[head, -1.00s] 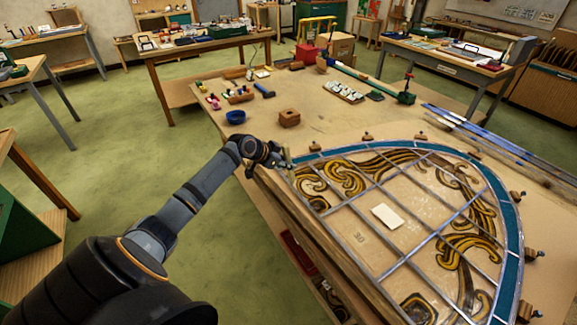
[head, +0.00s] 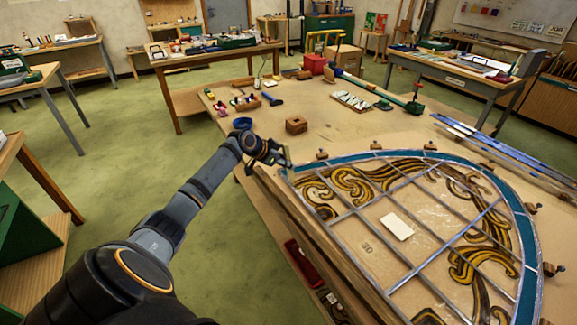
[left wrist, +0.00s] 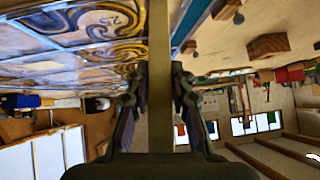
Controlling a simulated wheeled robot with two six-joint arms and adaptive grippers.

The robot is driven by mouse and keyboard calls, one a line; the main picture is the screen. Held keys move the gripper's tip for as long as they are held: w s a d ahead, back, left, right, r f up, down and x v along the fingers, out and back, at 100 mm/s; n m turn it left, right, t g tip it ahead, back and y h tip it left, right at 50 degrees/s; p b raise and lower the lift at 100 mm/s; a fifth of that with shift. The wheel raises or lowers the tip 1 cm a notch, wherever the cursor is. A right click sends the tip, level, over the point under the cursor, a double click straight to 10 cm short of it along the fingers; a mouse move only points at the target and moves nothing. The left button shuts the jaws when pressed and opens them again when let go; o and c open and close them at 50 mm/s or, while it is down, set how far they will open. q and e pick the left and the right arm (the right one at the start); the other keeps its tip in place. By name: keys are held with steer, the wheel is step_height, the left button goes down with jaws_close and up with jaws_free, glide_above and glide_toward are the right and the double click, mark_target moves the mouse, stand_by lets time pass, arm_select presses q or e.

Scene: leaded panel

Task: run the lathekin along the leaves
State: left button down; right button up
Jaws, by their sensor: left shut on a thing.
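The leaded panel (head: 398,226) lies on the wooden bench, with a blue-green curved border (head: 526,238), amber and brown scrollwork glass and a grid of grey lead strips. Its leaves are too small to make out. My left gripper (head: 283,158) is at the panel's far left corner, by the bench's left edge. It is shut on a flat tan stick, the lathekin (left wrist: 160,60), which runs up between the fingers in the left wrist view. The stick's tip is out of that view, so I cannot tell whether it touches the panel. My right gripper is not in view.
Several wooden blocks (head: 322,154) stand around the panel's curved edge. A pale card (head: 397,226) lies on the panel. Behind are a wooden block (head: 296,125), a blue bowl (head: 242,123) and small tools. Lead strips (head: 500,145) lie at the right. Bare bench lies beyond the panel.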

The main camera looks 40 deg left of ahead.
arm_select(q)
steer(key=shift+w+a+b, duration=0.2)
steer(key=shift+a+b, duration=0.25)
steer(key=shift+a, duration=0.05)
steer(key=shift+w+a+b, duration=0.2)
steer(key=shift+a+b, duration=0.2)
steer(key=shift+a, duration=0.1)
steer(key=shift+w+a+b, duration=0.25)
steer(key=shift+a+b, duration=0.2)
steer(key=shift+a, duration=0.05)
steer(key=shift+w+a+b, duration=0.2)
steer(key=shift+a+b, duration=0.2)
steer(key=shift+a, duration=0.1)
step_height(320, 180, up, 5)
steer(key=p, duration=0.3)
steer(key=shift+p, duration=0.4)
